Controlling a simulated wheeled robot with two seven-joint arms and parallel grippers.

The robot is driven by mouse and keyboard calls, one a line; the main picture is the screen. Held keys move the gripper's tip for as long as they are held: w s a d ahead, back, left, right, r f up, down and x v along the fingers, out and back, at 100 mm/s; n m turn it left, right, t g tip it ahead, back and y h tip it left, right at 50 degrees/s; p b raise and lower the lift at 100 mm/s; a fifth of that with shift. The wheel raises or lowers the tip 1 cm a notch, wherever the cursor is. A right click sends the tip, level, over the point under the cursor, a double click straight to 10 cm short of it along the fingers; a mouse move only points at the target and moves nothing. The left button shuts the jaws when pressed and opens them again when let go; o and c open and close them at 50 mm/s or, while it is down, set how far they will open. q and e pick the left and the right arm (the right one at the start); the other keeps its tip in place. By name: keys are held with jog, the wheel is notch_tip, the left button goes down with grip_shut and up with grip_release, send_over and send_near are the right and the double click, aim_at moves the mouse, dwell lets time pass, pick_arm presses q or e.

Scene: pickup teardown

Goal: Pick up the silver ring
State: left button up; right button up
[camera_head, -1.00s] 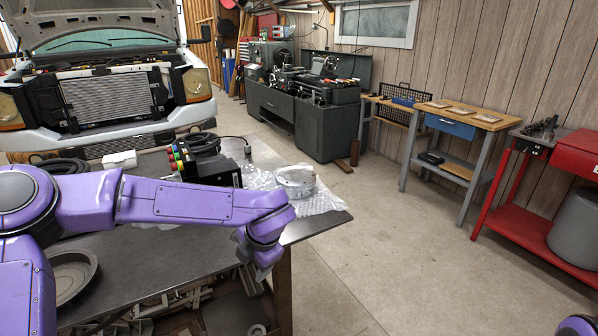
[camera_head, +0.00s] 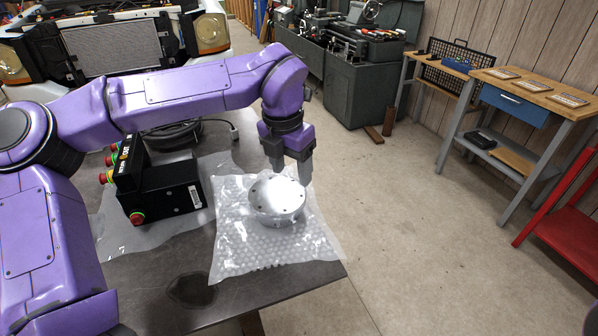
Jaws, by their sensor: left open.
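The silver ring (camera_head: 277,201) is a round metal piece with small dark holes on its top face. It lies on a sheet of bubble wrap (camera_head: 240,252) near the right corner of the dark table. My left gripper (camera_head: 291,172) points down from above, at the ring's far right edge. Its jaws are open and hold nothing. In this view the fingers overlap the ring's far rim; I cannot tell whether they touch it. My right gripper is not in view.
A black control box (camera_head: 163,190) with red buttons stands left of the ring, with a coiled cable (camera_head: 172,136) behind it. The dark table (camera_head: 170,305) ends just right of the bubble wrap. A workbench (camera_head: 535,90) stands farther right, across open floor.

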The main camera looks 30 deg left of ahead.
aim_at(295, 204)
pick_arm(q)
jog(key=w+f, duration=0.1)
jog(key=f, duration=0.2)
jog(key=shift+w, duration=0.35)
jog(key=s+f, duration=0.1)
jog(key=s+p, duration=0.1)
jog(key=s, duration=0.1)
jog(key=shift+a+f, duration=0.1)
jog(key=shift+f, duration=0.3)
jog(key=shift+f+p, duration=0.55)
jog(key=shift+f, duration=0.1)
jog(key=w+f, duration=0.3)
jog(key=f, duration=0.1)
jog(key=shift+w, duration=0.2)
jog(key=shift+s+r, duration=0.25)
jog(key=shift+s, duration=0.25)
jog(key=shift+c, duration=0.9)
jog(key=shift+s+r, duration=0.1)
jog(key=shift+s, duration=0.05)
jog(key=c, duration=0.5)
grip_shut()
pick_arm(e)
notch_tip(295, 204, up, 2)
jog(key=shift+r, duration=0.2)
